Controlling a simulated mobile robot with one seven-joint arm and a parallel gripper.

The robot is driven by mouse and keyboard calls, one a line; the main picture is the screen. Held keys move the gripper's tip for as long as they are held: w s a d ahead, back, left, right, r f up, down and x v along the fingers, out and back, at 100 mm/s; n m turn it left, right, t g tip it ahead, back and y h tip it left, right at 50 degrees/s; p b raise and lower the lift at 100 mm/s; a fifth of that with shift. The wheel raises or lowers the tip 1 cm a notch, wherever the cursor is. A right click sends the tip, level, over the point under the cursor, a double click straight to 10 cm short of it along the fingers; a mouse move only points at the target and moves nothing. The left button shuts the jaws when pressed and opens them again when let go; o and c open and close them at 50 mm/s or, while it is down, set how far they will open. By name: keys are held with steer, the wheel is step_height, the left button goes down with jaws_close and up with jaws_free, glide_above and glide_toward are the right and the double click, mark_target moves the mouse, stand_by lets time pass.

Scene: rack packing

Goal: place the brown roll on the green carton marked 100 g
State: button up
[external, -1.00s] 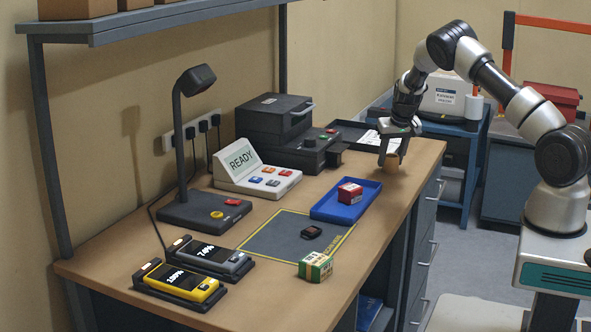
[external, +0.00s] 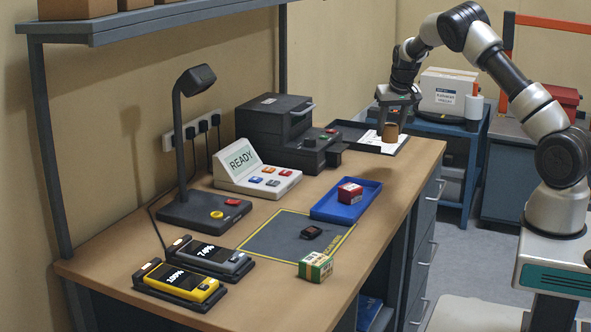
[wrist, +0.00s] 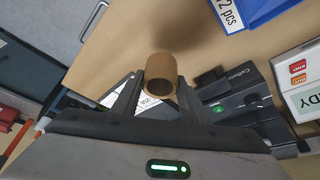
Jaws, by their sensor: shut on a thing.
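The brown roll (external: 390,133) is a short hollow cylinder. My gripper (external: 390,122) is shut on it and holds it upright at the far end of the bench, off the bench top. In the wrist view the roll (wrist: 160,66) sits between the two fingers of my gripper (wrist: 159,88), its open end showing. The carton is not seen in the wrist view.
A blue tray (external: 328,211) holding a red box (external: 350,193) lies between roll and carton. A dark mat (external: 270,239) bears a small black object (external: 311,232). A black tray with papers (external: 352,130), a dark machine (external: 270,128) and a lamp (external: 178,140) line the back.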

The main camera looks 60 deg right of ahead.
steer(key=w+a+r+n+t+y, duration=0.1)
steer(key=w+a+n, duration=0.35)
steer(key=a, duration=1.05)
step_height(320, 180, up, 3)
steer(key=n+y+b, duration=0.2)
steer(key=n+y, duration=0.3)
steer(key=n, duration=0.6)
glide_above(306, 260)
steer(key=s+d, duration=0.1)
steer(key=d, duration=0.1)
steer(key=f, duration=0.3)
steer(key=a+f+b, duration=0.1)
steer(key=f, duration=0.1)
steer(key=shift+s+f, duration=0.15)
steer(key=shift+s, duration=0.25)
steer(key=shift+f+b, duration=0.3)
steer(key=shift+f, duration=1.95)
